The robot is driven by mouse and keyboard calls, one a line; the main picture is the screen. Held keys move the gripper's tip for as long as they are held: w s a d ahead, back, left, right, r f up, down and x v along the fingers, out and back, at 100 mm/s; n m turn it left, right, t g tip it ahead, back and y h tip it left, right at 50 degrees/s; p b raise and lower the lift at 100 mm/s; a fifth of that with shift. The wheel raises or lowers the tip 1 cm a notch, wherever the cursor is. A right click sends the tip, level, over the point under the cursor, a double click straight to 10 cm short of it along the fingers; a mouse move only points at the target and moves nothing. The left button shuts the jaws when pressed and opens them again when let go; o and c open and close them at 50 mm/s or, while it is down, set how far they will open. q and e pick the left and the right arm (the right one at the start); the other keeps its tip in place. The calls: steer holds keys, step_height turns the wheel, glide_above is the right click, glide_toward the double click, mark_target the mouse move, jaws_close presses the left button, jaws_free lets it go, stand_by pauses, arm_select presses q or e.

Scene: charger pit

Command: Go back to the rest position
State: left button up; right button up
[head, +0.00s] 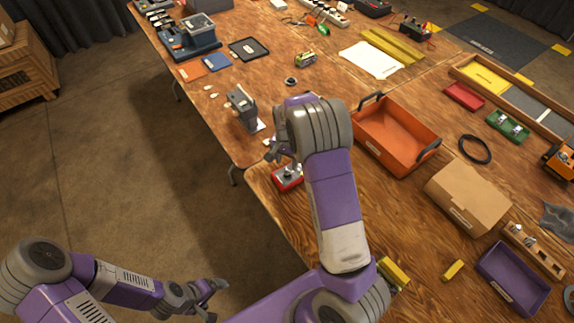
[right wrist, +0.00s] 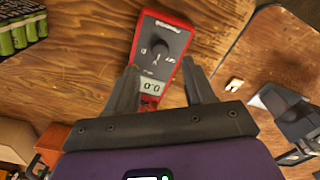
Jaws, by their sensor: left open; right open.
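My right gripper (head: 276,150) is open above the near left part of the wooden table. Below it in the head view is a red multimeter (head: 287,178), partly hidden by the arm. In the right wrist view the multimeter (right wrist: 162,45) has a dark face, a dial and a display reading 0.0. Its display end appears between the open fingers of the right gripper (right wrist: 163,72). The fingers look apart from it, though the exact gap is hard to tell. My left gripper (head: 215,292) is open and empty, low over the floor beside the table.
A grey device (head: 240,108) stands at the table's left edge, close to the right gripper. An orange tray (head: 392,160) and a cardboard box (head: 466,198) lie to the right. A purple tray (head: 513,280) is near the front. The floor (head: 130,160) left of the table is clear.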

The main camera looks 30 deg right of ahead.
steer(key=shift+r, duration=1)
